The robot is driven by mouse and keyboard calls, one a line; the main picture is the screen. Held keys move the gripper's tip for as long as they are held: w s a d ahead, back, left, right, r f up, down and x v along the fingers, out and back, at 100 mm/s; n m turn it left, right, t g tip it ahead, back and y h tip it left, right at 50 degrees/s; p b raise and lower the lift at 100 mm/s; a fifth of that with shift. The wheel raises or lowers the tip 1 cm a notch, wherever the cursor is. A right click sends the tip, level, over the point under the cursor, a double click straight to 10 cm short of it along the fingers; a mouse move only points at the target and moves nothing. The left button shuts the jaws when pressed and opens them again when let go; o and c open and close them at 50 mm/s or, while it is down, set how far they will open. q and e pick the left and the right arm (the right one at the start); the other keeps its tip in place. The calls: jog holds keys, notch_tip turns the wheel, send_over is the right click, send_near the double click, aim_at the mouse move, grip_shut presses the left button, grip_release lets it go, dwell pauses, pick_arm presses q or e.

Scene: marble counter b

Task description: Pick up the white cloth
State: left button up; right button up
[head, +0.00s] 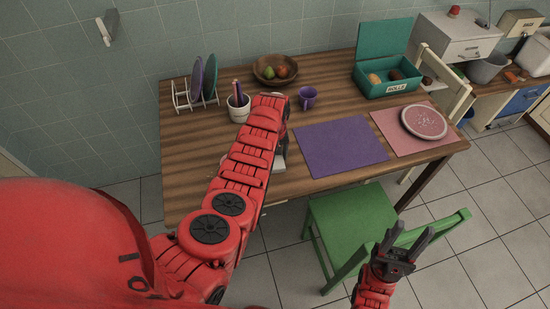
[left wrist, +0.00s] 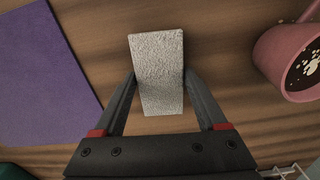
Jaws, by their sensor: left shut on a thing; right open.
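The white cloth (left wrist: 157,75) shows in the left wrist view as a pale, rough-textured oblong between the fingers of my left gripper (left wrist: 158,82). The fingers are shut on its two sides. In the head view a small pale part of the cloth (head: 280,163) shows beside my left arm, near the table's front edge; the arm hides the rest. I cannot tell whether the cloth touches the table. My right gripper (head: 402,240) is open and empty, in front of the table by the green chair.
A pink mug (left wrist: 285,60) with dark contents is close to the cloth in the left wrist view. The purple mat (head: 341,146) lies to the right. A pen pot (head: 238,109), purple mug (head: 307,97) and fruit bowl (head: 276,70) stand behind. The green chair (head: 350,215) is in front.

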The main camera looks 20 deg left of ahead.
pick_arm(q)
jog(key=shift+r, duration=0.1)
jog(key=shift+c, duration=0.3)
jog(key=shift+r, duration=0.45)
notch_tip(320, 180, up, 2)
jog(key=shift+w+r+b, duration=0.1)
jog(key=shift+r+b, duration=0.05)
jog(key=shift+b, duration=0.7)
jog(key=s+d, duration=0.1)
jog(key=d, duration=0.2)
jog(key=s+d+b, duration=0.1)
jog(key=shift+s+d+r, duration=0.1)
jog(key=shift+s+d, duration=0.05)
jog(key=shift+s, duration=0.15)
jog(key=s+d+p, duration=0.1)
jog(key=d, duration=0.1)
jog(key=s+d+r+p, duration=0.1)
jog(key=s+d+p, duration=0.1)
jog(key=d, duration=0.1)
jog(key=s+d+p, duration=0.1)
jog(key=s+d, duration=0.1)
jog(key=d, duration=0.1)
jog(key=shift+d+r+p, duration=0.25)
jog(key=shift+r+p, duration=0.1)
jog(key=shift+p, duration=0.05)
jog(key=shift+s+d+f, duration=0.15)
jog(key=shift+s+d, duration=0.1)
jog(key=shift+d, duration=0.35)
